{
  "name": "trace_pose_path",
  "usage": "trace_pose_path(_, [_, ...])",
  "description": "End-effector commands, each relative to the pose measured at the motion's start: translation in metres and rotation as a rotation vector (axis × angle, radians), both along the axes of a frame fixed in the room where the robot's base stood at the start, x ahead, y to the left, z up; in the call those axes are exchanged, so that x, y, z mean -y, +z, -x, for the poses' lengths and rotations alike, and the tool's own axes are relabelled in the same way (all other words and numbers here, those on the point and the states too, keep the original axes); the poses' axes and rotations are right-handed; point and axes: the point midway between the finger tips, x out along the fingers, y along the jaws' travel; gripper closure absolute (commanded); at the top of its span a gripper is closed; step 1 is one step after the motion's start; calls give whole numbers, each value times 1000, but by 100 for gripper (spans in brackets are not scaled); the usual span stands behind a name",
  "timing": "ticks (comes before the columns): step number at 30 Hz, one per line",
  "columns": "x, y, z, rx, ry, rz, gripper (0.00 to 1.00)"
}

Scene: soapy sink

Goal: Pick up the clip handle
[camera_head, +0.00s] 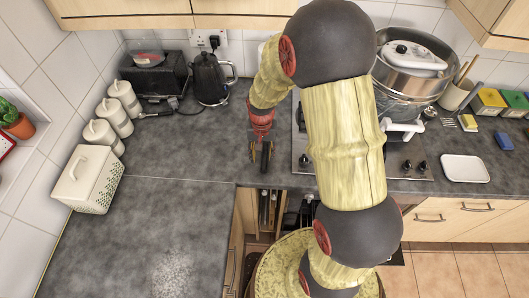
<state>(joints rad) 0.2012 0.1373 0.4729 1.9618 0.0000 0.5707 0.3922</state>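My gripper (261,158) hangs over the worktop's front edge, just left of the hob. Its two dark fingers point down and look parted, with nothing visible between them. I cannot single out the clip handle for sure. A white handle-like piece (404,128) shows at the front of the large steel pot, right of my arm and well away from my gripper. Another white handle (414,55) lies across the pot's lid. My arm crosses the middle of the view and hides part of the hob and the worktop behind it.
The steel pot (399,88) stands on the hob (301,150). A black kettle (209,80), a toaster (155,78), white canisters (115,116) and a bread bin (88,179) line the left and back. A white tray (465,168) lies at right. The left worktop (150,215) is clear.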

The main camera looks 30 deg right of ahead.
Motion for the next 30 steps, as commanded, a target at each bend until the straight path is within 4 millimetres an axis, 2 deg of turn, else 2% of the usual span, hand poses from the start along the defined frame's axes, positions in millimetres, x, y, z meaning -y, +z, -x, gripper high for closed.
trace_pose_path(16, [5, -66, 1, -1, 0, -1, 61])
trace_pose_path(19, [5, -72, 1, 0, 0, 0, 61])
trace_pose_path(26, [5, -72, 1, 1, 1, 0, 61])
trace_pose_path(30, [5, -72, 1, 1, 1, 0, 68])
